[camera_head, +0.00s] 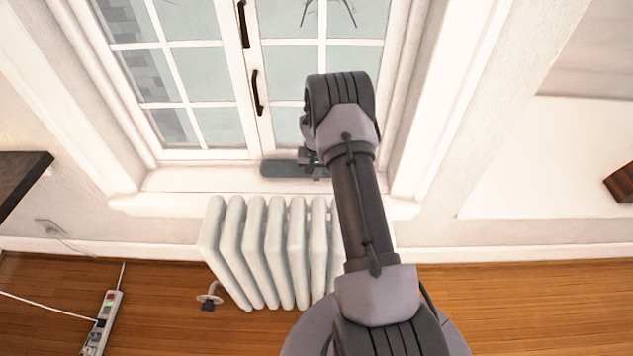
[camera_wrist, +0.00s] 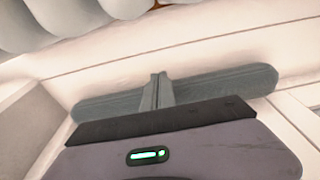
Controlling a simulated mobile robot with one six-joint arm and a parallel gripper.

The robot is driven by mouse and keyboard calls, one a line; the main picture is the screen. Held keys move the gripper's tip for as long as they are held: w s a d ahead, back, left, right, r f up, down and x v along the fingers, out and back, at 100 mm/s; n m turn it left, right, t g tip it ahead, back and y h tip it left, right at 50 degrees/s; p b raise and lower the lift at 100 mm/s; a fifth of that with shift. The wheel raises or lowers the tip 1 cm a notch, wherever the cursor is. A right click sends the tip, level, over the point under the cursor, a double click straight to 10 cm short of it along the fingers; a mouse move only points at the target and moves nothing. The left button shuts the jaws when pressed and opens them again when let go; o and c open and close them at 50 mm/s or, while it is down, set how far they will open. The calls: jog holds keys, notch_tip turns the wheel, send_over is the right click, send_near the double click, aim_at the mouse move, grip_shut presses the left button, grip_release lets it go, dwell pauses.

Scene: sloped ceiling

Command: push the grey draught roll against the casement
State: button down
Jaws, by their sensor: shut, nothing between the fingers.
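The grey draught roll (camera_head: 283,169) lies lengthwise on the white sill at the foot of the casement (camera_head: 205,95). Its right part is hidden behind my arm in the head view. In the wrist view the roll (camera_wrist: 215,87) shows almost whole, as a long grey bar with rounded ends. My gripper (camera_wrist: 157,90) is shut and empty, with its fingertips over the middle of the roll; I cannot tell if they touch it. In the head view my gripper (camera_head: 308,158) is mostly hidden by my wrist. The roll's far edge looks close to the casement's lower rail, but contact is unclear.
A white radiator (camera_head: 262,250) stands below the sill (camera_head: 200,181). Black handles (camera_head: 258,92) stick out from the closed casement. A power strip (camera_head: 102,322) lies on the wooden floor at left. The sill left of the roll is clear.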

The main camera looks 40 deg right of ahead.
notch_tip(320, 180, up, 11)
jog(key=p, duration=0.6)
jog(key=shift+r, duration=0.2)
jog(key=s+a+r+t, duration=0.1)
jog(key=a+r, duration=0.4)
jog(key=r, duration=0.4)
jog(key=s+a+r+n, duration=0.1)
jog(key=s+a+r, duration=0.1)
jog(key=a+r, duration=0.45)
jog(key=s+a+r+t, duration=0.1)
jog(key=a+r, duration=0.3)
jog(key=r, duration=0.7)
jog(key=s+a+r+n+t+y, duration=0.1)
jog(key=s+a+r, duration=0.75)
jog(key=s, duration=0.25)
jog(key=s+a+y, duration=0.1)
jog(key=s+a, duration=0.2)
jog(key=s, duration=0.3)
jog(key=s+a+n+t+y, duration=0.1)
jog(key=s+a, duration=0.3)
jog(key=s, duration=0.3)
jog(key=shift+s+a+f, duration=0.2)
jog(key=shift+s+a, duration=0.05)
